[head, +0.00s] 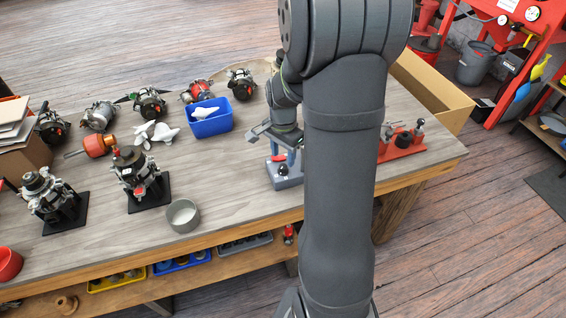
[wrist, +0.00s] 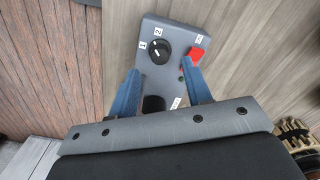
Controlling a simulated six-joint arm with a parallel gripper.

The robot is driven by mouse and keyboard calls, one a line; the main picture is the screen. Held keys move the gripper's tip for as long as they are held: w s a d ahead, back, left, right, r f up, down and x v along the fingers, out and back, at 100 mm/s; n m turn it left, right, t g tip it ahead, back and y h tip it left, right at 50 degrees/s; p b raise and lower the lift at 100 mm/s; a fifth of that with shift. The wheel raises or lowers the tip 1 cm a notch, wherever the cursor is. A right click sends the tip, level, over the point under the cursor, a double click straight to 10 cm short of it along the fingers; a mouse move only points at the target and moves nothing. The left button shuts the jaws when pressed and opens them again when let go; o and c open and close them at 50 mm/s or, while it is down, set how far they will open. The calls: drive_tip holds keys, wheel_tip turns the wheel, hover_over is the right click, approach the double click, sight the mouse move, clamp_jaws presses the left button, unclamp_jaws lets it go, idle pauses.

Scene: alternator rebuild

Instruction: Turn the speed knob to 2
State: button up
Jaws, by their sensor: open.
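The grey control box (wrist: 176,34) carries a black round speed knob (wrist: 161,51) with a short white mark on its face. Labels "1" and "2" stand beside the knob; I cannot tell exactly which the mark points at. A red switch (wrist: 196,54) sits to the right of the knob. My gripper (wrist: 160,67) is open above the box, its blue fingers apart and empty, with the knob just past the fingertips in the wrist view. In the head view the box (head: 287,183) stands on the bench under my gripper (head: 281,156), partly hidden by my arm.
A dark round part (wrist: 153,104) on the box shows between the fingers. A blue bin (head: 211,127) stands left of the box, and a grey bowl (head: 183,216) is near the bench's front edge. A red fixture (head: 402,143) is to the right. Several alternators stand at left.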

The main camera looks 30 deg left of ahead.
sight(283, 166)
drive_tip(key=shift+f, duration=2.15)
